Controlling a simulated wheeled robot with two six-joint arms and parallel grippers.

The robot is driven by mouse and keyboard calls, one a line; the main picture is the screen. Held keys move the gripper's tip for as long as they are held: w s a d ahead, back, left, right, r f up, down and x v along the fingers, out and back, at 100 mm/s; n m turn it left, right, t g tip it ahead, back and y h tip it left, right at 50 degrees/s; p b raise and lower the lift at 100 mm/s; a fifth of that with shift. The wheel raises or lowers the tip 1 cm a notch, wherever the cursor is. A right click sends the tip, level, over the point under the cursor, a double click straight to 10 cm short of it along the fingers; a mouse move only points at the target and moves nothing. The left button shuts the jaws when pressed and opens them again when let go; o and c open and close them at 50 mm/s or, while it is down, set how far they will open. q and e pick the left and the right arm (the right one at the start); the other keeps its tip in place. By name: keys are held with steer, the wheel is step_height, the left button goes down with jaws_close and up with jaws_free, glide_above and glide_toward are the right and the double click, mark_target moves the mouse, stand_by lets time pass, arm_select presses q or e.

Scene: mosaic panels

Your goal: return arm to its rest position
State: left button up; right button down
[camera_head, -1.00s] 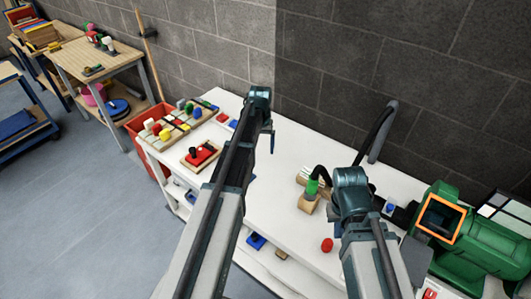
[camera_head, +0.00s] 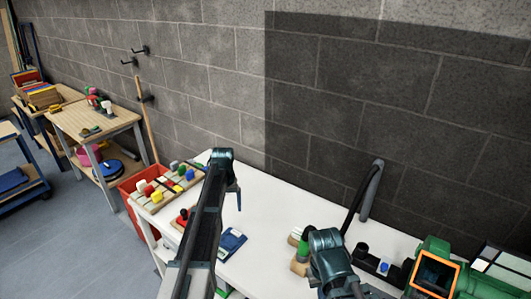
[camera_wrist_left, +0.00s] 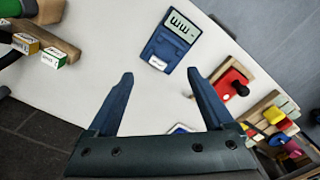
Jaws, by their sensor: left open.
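My left gripper (camera_head: 236,196) hangs over the white table (camera_head: 268,205) in the head view. In the left wrist view its two dark blue fingers (camera_wrist_left: 160,76) are spread apart, with nothing between them. A blue device with a grey display (camera_wrist_left: 172,42) lies on the table beyond the fingertips; it also shows right of my left arm in the head view (camera_head: 231,242). My right arm (camera_head: 325,245) rises at the lower right of the head view, and its gripper is hidden.
A red block with a black knob (camera_wrist_left: 234,88) and a tray of coloured pieces (camera_head: 158,199) are at the table's left. A green-handled tool (camera_head: 304,246) stands beside my right arm. A green machine with an orange-framed opening (camera_head: 434,272) is at right. A block wall is behind.

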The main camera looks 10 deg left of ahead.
arm_select(q)
steer(key=s+d+f+m+b, duration=0.1)
steer(key=s+d+m, duration=0.2)
steer(key=s+d, duration=0.9)
steer(key=s+d+f+m+y+b, duration=0.1)
steer(key=s+d+m, duration=0.3)
steer(key=s+d, duration=0.8)
steer(key=s+f+b, duration=0.1)
steer(key=s, duration=0.3)
steer(key=shift+s+f, duration=0.15)
steer(key=shift+s, duration=0.05)
arm_select(e)
step_height(320, 180, down, 3)
steer(key=shift+f, duration=0.2)
